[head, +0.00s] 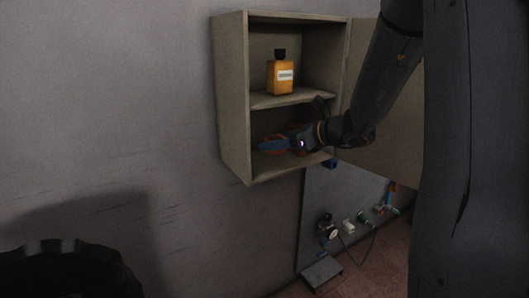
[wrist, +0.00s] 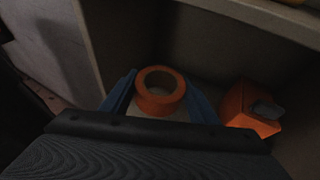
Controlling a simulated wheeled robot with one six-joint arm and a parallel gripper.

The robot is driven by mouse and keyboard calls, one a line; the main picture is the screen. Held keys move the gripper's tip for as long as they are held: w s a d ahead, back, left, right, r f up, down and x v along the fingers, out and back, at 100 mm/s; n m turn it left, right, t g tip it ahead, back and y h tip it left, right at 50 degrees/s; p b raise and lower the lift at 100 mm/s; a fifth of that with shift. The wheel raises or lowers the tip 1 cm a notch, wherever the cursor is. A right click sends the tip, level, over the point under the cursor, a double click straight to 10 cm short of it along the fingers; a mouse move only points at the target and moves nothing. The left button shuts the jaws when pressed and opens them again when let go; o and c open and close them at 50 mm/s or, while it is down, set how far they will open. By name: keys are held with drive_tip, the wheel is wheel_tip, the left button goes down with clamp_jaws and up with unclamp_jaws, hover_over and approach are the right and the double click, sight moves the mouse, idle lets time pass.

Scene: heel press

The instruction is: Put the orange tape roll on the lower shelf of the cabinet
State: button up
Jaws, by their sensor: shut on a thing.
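The orange tape roll (wrist: 160,103) is between the two blue fingers of my gripper (wrist: 161,88) in the wrist view, with its open hole facing up. My gripper is shut on it. In the head view my gripper (head: 273,146) reaches inside the lower compartment of the cabinet (head: 233,100), whose door (head: 385,130) stands open at the right. Only a little orange shows around the fingers there. The lower shelf (head: 262,168) is below the roll; I cannot tell whether the roll touches it.
An orange box-like thing (wrist: 249,108) with a pale patch is in the compartment, right of my gripper. An amber bottle (head: 280,78) with a black cap stands on the upper shelf (head: 290,98). The cabinet's side wall is left of my gripper. A panel with small fittings hangs below.

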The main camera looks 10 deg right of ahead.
drive_tip(key=p, duration=0.1)
hover_over(264, 162)
wheel_tip(264, 162, down, 2)
drive_tip(key=shift+s+f+p, duration=0.1)
drive_tip(key=shift+s+p, duration=0.05)
drive_tip(key=shift+p, duration=0.35)
wheel_tip(264, 162, down, 4)
drive_tip(key=shift+f+p, duration=0.1)
drive_tip(key=shift+p, duration=0.55)
drive_tip(key=shift+f+p, duration=0.25)
drive_tip(key=shift+p, duration=0.1)
drive_tip(key=shift+w+f, duration=0.1)
drive_tip(key=shift+w, duration=0.1)
drive_tip(key=shift+f, duration=0.2)
drive_tip(key=o, duration=1.1)
drive_tip(key=shift+o, duration=0.2)
